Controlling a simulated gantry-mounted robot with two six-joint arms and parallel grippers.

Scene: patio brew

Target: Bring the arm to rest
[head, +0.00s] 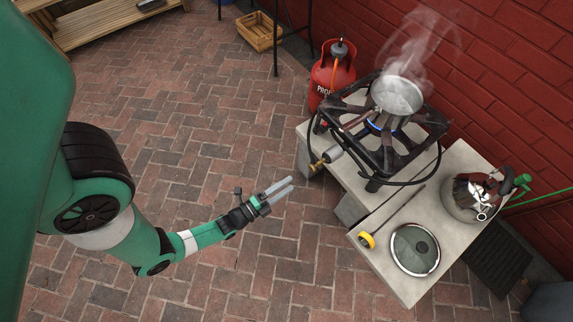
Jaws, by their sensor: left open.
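My left gripper (281,190) is open and empty, held in free air over the brick floor to the left of the concrete slabs. Its fingers point right, toward the slabs, and touch nothing. The arm reaches in from the left, bent at the elbow. My right gripper is not in this view.
A black burner stand (416,146) has a lit blue flame under a steaming pot (396,97). A red propane bottle (331,75) stands behind. The brick floor (170,110) is clear.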

